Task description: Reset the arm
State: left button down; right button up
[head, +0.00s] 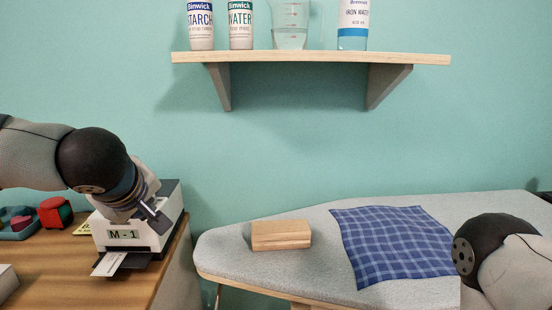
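My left arm reaches in from the left, and my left gripper (153,215) points down over the front of a white and black device marked M-1 (124,236). I cannot tell whether its fingers are open or shut, or whether they touch the device. A white card or slip (109,264) sticks out of the front of the device, low down. My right arm shows at the lower right, over the edge of the ironing board (330,275). My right gripper is not in view.
A wooden block (281,235) and a blue checked cloth (390,245) lie on the ironing board. A wall shelf (310,57) above holds bottles and a measuring beaker (290,25). A red object (55,212) and a teal tray (18,234) are on the wooden table (60,275).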

pick_arm(q)
jog(key=s+d+f+m+g+h, duration=0.1)
jog(key=s+d+f+m, duration=0.3)
jog(key=f, duration=0.9)
jog(key=s+a+f+m+g+h, duration=0.15)
jog(key=s+f, duration=0.45)
jog(key=f, duration=0.7)
jog(key=s+a+f+m+g, duration=0.1)
jog(key=s+f+g, duration=0.3)
jog(key=s, duration=1)
jog(key=s+a+f+m+g, duration=0.1)
jog(key=s+f+m+g, duration=0.3)
jog(key=s, duration=1)
notch_tip(320, 180, down, 3)
jog(key=shift+s+a+r, duration=0.15)
jog(key=shift+s, duration=0.2)
jog(key=shift+m, duration=0.25)
